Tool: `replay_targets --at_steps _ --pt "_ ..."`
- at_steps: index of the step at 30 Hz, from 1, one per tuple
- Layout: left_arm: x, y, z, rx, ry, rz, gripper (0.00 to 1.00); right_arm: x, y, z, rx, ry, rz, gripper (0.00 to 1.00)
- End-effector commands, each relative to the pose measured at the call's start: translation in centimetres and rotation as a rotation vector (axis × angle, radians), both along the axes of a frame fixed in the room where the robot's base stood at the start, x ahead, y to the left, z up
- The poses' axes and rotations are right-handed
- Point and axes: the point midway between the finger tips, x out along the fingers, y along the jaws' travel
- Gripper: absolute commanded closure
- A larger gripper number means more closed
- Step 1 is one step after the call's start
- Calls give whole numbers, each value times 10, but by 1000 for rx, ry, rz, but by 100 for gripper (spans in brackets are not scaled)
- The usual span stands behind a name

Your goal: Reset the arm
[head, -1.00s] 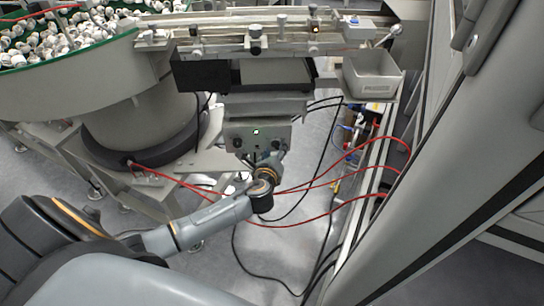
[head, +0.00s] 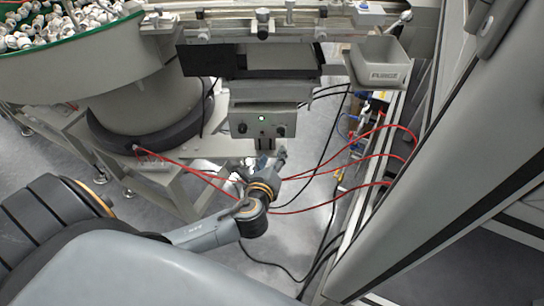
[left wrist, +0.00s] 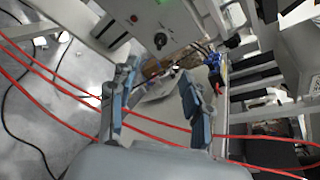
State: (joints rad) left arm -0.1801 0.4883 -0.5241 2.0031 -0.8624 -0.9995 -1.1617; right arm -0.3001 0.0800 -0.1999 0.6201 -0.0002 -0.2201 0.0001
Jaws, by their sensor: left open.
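My left arm comes in from the lower left in the head view. Its gripper (head: 268,163) is small there and sits just below the grey control box (head: 262,122) with a green light. In the left wrist view the left gripper (left wrist: 158,92) shows two blue-grey fingers spread apart with nothing between them. My right gripper is in neither view.
A feeder bowl (head: 60,85) full of white caps stands at the upper left. A rail and a grey bin (head: 381,72) are at the top. Red hoses (head: 345,150) and black cables hang near the gripper. A grey frame panel (head: 440,150) bounds the right side.

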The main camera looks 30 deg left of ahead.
Motion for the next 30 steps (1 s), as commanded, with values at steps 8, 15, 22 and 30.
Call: replay_targets --at_steps 8,15,22,30 --pt "0 0 -1 -2 2 0 52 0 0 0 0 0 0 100" --pt "-9 10 -83 -177 119 72 52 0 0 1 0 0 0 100" --pt "-70 24 -234 -588 316 329 52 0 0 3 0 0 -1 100" --pt "-204 18 -374 -1069 443 832 52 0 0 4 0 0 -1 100"
